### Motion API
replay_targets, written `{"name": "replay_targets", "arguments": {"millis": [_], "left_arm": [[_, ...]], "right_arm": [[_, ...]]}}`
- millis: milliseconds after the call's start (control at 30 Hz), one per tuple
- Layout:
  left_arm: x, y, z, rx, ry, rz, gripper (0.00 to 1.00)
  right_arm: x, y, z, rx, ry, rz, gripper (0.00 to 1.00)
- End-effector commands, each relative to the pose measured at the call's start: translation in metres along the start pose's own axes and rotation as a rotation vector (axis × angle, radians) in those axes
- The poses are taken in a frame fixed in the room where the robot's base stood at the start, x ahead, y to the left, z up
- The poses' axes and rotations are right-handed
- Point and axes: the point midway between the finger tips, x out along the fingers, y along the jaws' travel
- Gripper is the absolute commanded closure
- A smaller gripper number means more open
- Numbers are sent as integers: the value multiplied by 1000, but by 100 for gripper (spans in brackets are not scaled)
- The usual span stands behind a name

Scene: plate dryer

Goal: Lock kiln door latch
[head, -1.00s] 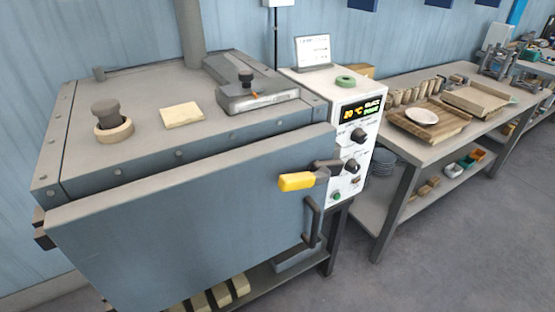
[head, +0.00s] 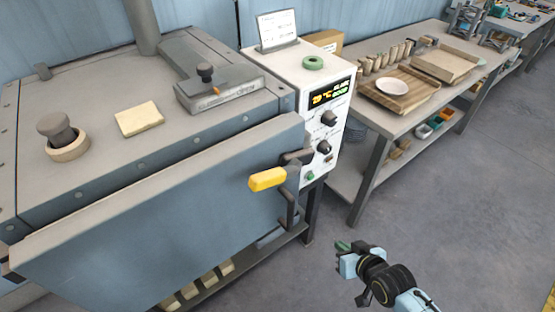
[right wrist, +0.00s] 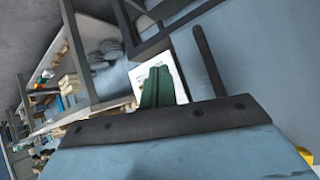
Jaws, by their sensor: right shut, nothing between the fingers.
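The kiln door (head: 170,210) is a wide blue-grey panel across the front of the kiln. It lies close along the kiln's front; I cannot tell whether it is fully seated. The latch has a yellow grip (head: 267,179) that points left across the door's right side, on a dark pivot (head: 297,157). A dark pull handle (head: 289,207) is below it. My right gripper (head: 343,247) is to the right of and below the latch, apart from it. Its green fingers (right wrist: 157,88) are shut and empty in the right wrist view. My left gripper is out of view.
The white control box (head: 318,105) stands at the kiln's right, with knobs and a lit display. A workbench (head: 365,120) with a wooden tray (head: 400,101) and a white plate (head: 405,87) is beyond it. The grey floor (head: 450,210) at the right is open.

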Motion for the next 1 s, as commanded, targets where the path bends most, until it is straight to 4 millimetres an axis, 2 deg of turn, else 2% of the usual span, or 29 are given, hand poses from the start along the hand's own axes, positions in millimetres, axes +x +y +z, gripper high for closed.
{"name": "replay_targets", "arguments": {"millis": [33, 100, 200, 300, 433, 567, 767, 1000], "left_arm": [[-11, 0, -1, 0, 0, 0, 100], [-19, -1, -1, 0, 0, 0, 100], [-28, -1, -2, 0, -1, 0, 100], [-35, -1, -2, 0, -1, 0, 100], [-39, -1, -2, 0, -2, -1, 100], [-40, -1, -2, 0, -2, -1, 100], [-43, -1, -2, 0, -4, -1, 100], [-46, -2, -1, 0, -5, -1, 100]], "right_arm": [[-19, -19, -50, -7, 67, -49, 100], [-43, -45, -102, -11, 143, -117, 100], [-82, -82, -159, -20, 228, -214, 100], [-118, -111, -196, -29, 286, -295, 100], [-149, -134, -222, -39, 329, -362, 100], [-157, -144, -231, -41, 343, -389, 100], [-135, -155, -241, -40, 346, -391, 100], [-91, -174, -257, -39, 345, -390, 100]]}}
